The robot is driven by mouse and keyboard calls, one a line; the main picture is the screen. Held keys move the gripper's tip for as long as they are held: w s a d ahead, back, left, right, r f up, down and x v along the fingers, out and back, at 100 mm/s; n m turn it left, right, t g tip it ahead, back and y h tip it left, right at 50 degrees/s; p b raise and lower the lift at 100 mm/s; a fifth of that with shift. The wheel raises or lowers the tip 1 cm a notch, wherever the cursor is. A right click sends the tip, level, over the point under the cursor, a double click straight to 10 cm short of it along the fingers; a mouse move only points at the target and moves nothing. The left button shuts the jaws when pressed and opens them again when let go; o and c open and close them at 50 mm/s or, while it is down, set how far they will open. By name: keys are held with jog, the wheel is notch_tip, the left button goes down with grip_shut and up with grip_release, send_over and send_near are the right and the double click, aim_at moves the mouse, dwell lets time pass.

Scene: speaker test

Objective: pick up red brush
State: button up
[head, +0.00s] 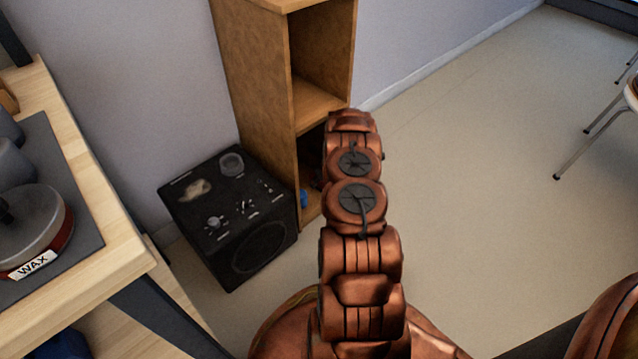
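I cannot make out a red brush in the head view. My copper-coloured arm reaches up the middle of the picture, in front of the wooden shelf unit (253,85). Its fingers do not show, so I cannot tell whether my gripper is open or holds anything. The arm hides part of the shelf's lowest compartment. At the edge of that compartment a small blue thing (303,198) shows, with something dark and unclear beside it.
A black speaker box (260,235) with knobs stands on the floor left of the shelf. At left, a wooden table (95,165) carries a pot labelled WAX (38,235) on a grey mat (62,150). Open floor (480,200) lies to the right, with metal chair legs (585,150) beyond.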

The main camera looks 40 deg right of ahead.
jog(key=shift+f, duration=0.1)
jog(key=shift+c, duration=0.4)
jog(key=c, duration=0.9)
jog(key=shift+o, duration=0.2)
notch_tip(320, 180, up, 4)
jog(key=shift+r+p, duration=0.1)
jog(key=shift+p, duration=0.7)
jog(key=shift+s+a+r, duration=0.1)
jog(key=shift+s, duration=0.05)
jog(key=s+a+r+p, duration=0.1)
jog(key=s+a, duration=0.7)
jog(key=s, duration=0.5)
jog(key=shift+s, duration=0.15)
